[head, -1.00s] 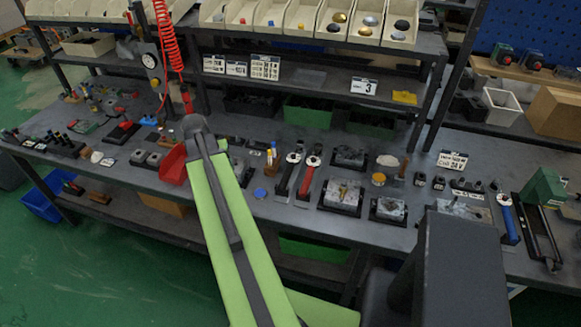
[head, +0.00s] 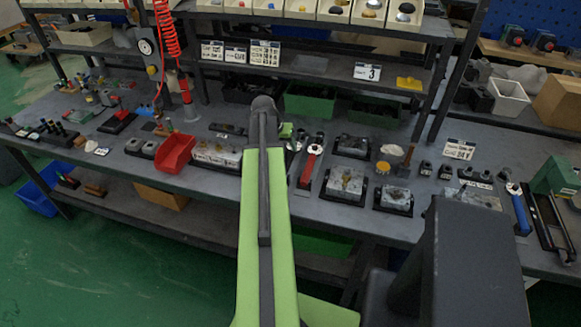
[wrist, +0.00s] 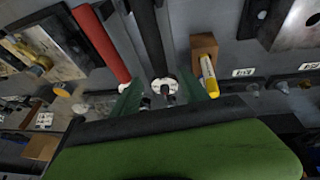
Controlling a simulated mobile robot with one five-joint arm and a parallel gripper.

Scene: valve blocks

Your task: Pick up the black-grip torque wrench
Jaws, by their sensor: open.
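The black-grip torque wrench (wrist: 147,38) lies on the bench in the wrist view, its dark grip running up from a round white head (wrist: 160,86). My gripper (wrist: 164,88) is open and empty, its green fingers on either side of that head. I cannot tell how high they are above it. In the head view my arm hides most of this wrench; only its pale head (head: 293,146) shows. The red-grip wrench (head: 309,168) lies just to its right; in the wrist view its red grip (wrist: 101,42) is on the left.
A wooden block (wrist: 203,46) with a yellow-ended item (wrist: 209,76) stands close to the right finger in the wrist view. In the head view, a red bin (head: 177,153) is on the left, metal valve blocks (head: 344,184) on the right, and a shelf with green bins (head: 308,101) behind.

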